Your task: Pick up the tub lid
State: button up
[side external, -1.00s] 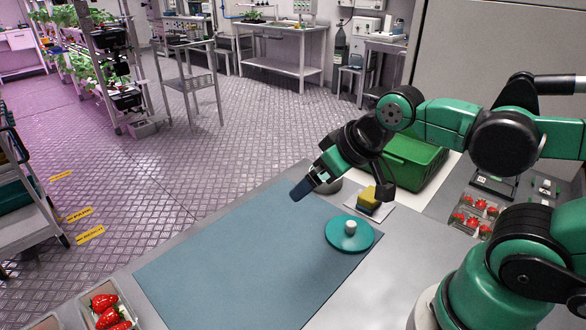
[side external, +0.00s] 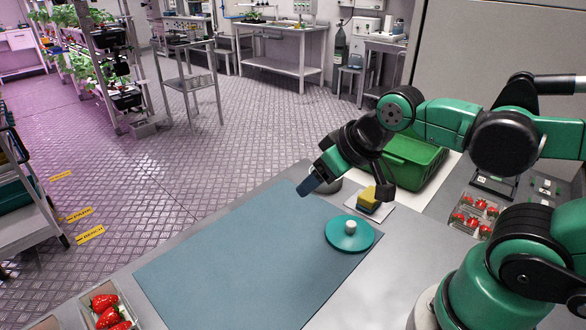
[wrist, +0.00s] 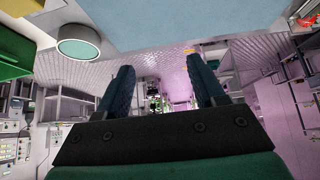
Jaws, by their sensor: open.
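The tub lid (side external: 350,234) is a flat teal disc with a white knob. It lies knob up at the right edge of the blue-grey mat (side external: 235,262). My gripper (side external: 305,187) is above the mat's far end, up and left of the lid in the side view and apart from it. In the wrist view my gripper (wrist: 165,75) is open, with nothing between its fingers. A round grey tub (side external: 331,186) stands partly hidden behind my gripper; it also seems to show in the wrist view (wrist: 78,49). I do not see the lid in the wrist view.
A yellow sponge (side external: 367,198) on a pale plate lies just beyond the lid, near a green crate (side external: 413,163). Punnets of strawberries stand at the right (side external: 474,214) and front left (side external: 107,310). The mat's middle is clear.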

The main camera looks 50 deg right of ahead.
jog(key=n+g, duration=0.3)
jog(key=g, duration=0.4)
send_over(351, 223)
notch_tip(351, 223, down, 6)
jog(key=shift+f, duration=2.95)
grip_shut()
